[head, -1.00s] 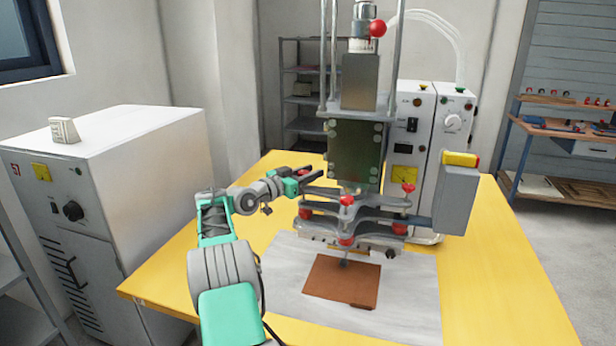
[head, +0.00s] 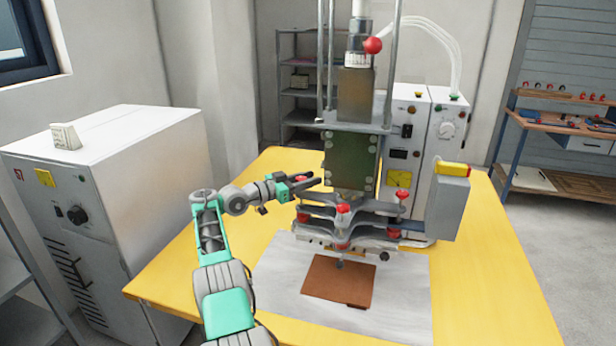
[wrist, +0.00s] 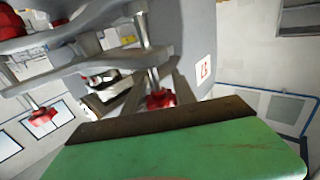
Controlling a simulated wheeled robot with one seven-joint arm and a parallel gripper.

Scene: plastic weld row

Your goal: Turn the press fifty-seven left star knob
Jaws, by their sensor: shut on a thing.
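The press (head: 352,155) stands on the yellow table with red star knobs on its lower clamp plates. Its left star knob (head: 300,178) is a small red spot at my fingers in the head view, mostly hidden by them. My gripper (head: 308,183) reaches in from the left and is shut on this knob. In the wrist view my gripper's green body and dark pad (wrist: 165,122) fill the bottom, and a red knob (wrist: 160,98) on a metal rod shows just past the pad edge. The knob's turn angle cannot be made out.
A front star knob (head: 343,209) and a right star knob (head: 402,194) sit close by on the plates. A brown sheet (head: 338,283) lies below on a pale mat. A white cabinet (head: 105,165) stands at left; the table's right side is clear.

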